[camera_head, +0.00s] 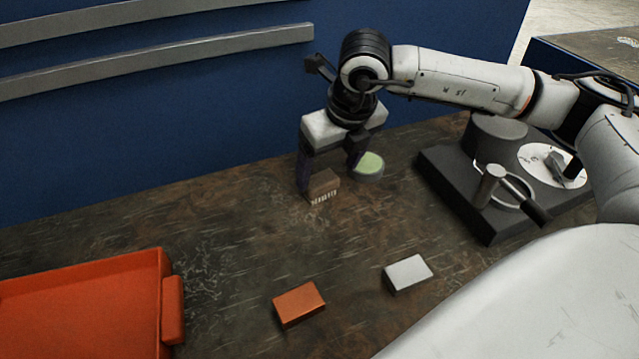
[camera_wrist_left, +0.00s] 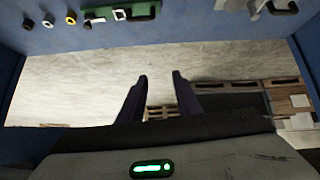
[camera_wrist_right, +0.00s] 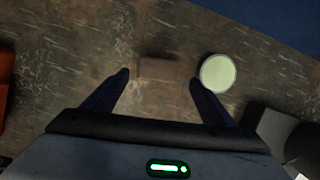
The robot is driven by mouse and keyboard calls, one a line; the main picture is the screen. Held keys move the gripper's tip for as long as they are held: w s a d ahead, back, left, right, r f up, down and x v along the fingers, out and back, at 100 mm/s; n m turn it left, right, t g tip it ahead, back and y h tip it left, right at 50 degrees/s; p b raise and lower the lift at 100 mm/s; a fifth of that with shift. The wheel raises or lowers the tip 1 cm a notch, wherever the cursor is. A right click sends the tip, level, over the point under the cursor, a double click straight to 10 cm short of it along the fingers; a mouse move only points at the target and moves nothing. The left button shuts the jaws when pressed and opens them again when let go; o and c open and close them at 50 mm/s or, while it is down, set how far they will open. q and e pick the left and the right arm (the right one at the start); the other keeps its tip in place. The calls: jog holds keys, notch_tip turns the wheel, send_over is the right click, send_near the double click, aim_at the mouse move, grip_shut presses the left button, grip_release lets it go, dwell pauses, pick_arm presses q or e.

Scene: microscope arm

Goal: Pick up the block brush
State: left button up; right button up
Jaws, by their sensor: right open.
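The block brush (camera_head: 323,187), a small brown block with a row of pale bristles, is on the dark worn tabletop near the blue wall. My right gripper (camera_head: 328,177) is open and points down over it, with one finger on each side of the block. In the right wrist view the brown block (camera_wrist_right: 160,68) shows between the two spread fingertips (camera_wrist_right: 160,77), with gaps at both sides; the bristles are hard to make out there. My left gripper (camera_wrist_left: 161,76) shows only in its own wrist view, fingers apart and empty.
A round green-topped tin (camera_head: 368,166) stands close beside the right gripper's finger. A dark machine base (camera_head: 450,185) with a handle is to the right. An orange block (camera_head: 299,304), a white block (camera_head: 408,272) and an orange tray (camera_head: 165,285) are nearer. The table's middle is clear.

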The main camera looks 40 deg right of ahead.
aim_at(320, 179)
jog(key=x, duration=0.2)
jog(key=p+x, duration=0.1)
jog(key=x, duration=0.2)
jog(key=shift+w+a, duration=0.2)
jog(key=shift+w, duration=0.2)
jog(key=shift+c, duration=0.3)
jog(key=c, duration=1.1)
